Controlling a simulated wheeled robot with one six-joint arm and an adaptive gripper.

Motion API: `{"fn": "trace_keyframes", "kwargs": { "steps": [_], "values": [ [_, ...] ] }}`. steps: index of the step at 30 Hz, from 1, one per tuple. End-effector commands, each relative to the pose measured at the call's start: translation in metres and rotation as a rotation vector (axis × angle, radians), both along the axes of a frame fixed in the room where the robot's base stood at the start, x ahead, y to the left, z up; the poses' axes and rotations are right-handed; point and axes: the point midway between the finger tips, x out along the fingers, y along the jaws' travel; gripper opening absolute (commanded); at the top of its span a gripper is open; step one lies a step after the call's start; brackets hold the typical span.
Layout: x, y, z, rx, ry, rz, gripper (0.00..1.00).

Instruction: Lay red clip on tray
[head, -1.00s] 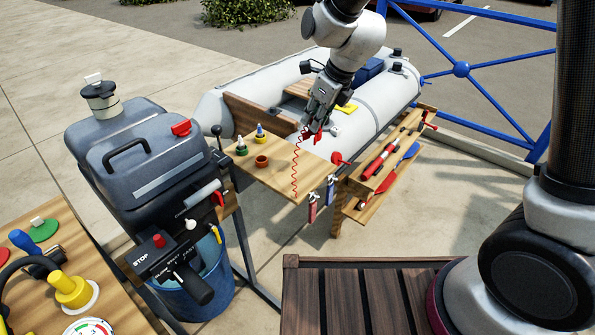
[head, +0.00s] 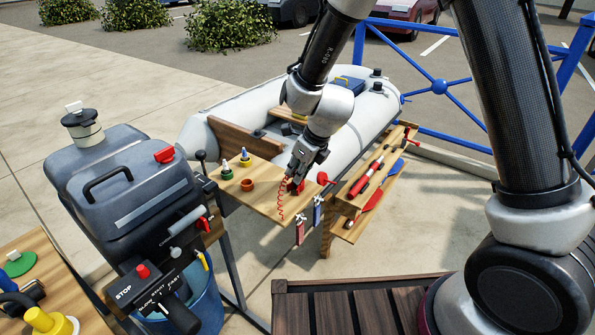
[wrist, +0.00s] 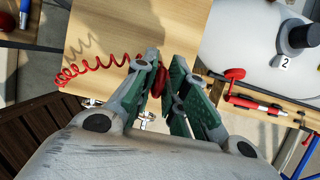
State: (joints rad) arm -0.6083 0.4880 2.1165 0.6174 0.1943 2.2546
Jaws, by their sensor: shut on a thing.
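The red clip (wrist: 155,75) is between my gripper's green-padded fingers in the wrist view, largely hidden by them. It also shows as a small red patch in the head view (head: 296,187). My gripper (head: 303,172) is shut on it, over the right part of the wooden table board (head: 262,192). A red coiled cord (wrist: 92,68) runs from the clip toward the board's edge. I cannot tell whether the clip touches the board. I cannot identify a separate tray for certain; a two-level wooden rack (head: 346,207) stands at the right.
Small bottles (head: 245,158) and an orange-brown cup (head: 247,184) stand on the board's left part. The grey inflatable boat (head: 361,133) lies behind. The outboard motor (head: 125,190) stands left. Red flares (head: 370,178) lie on the rack.

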Motion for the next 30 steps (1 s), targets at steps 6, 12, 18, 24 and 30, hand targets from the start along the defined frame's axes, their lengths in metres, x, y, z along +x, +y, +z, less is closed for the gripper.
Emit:
{"fn": "trace_keyframes", "kwargs": {
  "steps": [6, 12, 18, 24, 30],
  "values": [
    [0.0, 0.0, -0.002, 0.0, 0.0, 0.0, 0.28],
    [0.0, 0.0, -0.002, -0.001, 0.001, 0.0, 0.35],
    [0.0, 0.0, 0.001, 0.0, 0.0, 0.001, 0.35],
    [-0.007, -0.009, 0.031, 0.002, -0.004, 0.001, 0.35],
    [-0.018, -0.024, 0.074, 0.002, -0.004, 0.001, 0.35]
  ]
}}
